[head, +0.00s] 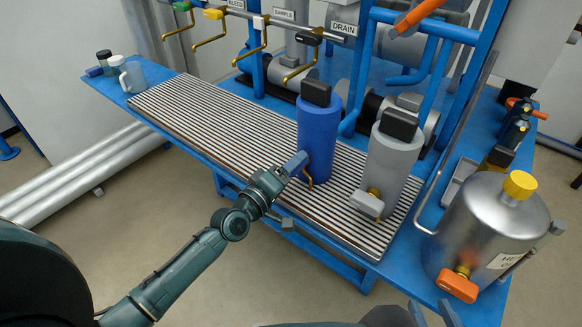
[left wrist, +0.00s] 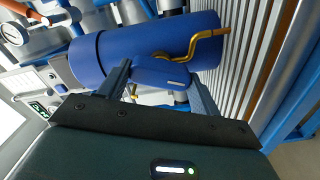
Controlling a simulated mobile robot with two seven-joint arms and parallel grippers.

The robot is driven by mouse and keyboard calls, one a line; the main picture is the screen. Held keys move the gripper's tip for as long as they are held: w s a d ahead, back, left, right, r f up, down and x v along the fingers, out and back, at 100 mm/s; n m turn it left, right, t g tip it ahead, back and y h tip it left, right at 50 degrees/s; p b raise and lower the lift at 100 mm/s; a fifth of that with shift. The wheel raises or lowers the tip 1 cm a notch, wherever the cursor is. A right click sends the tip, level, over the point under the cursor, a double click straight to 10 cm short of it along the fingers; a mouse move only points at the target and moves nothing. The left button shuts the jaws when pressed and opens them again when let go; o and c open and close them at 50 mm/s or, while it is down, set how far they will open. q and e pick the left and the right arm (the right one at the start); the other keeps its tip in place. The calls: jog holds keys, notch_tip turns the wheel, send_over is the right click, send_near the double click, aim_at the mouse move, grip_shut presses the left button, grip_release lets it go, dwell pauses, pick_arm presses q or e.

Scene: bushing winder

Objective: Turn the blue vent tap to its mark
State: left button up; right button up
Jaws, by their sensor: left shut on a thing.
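The blue vent tap (head: 296,162) has a blue handle and sits low on the front of the blue cylinder (head: 318,135). My left gripper (head: 291,167) is shut on its handle. In the left wrist view, the handle (left wrist: 162,73) lies between the two fingers, and a bent brass spout (left wrist: 200,42) comes out beside it. I cannot make out the tap's mark. My right gripper (head: 432,312) shows only in part at the bottom edge, with its two fingertips apart and nothing seen between them.
A grey cylinder (head: 392,160) with a pale tap (head: 367,203) stands right of the blue one on the slatted grate (head: 215,115). A steel vessel (head: 490,225) with an orange tap (head: 457,287) is further right. Brass spouts hang from a rail behind. The grate's left part is clear.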

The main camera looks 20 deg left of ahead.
pick_arm(q)
jog(key=n, duration=0.4)
jog(key=shift+n, duration=0.4)
dwell(0.4)
jog(key=o, duration=1)
jog(key=v, duration=1.3)
jog(key=shift+s+b, duration=0.1)
jog(key=shift+b, duration=0.2)
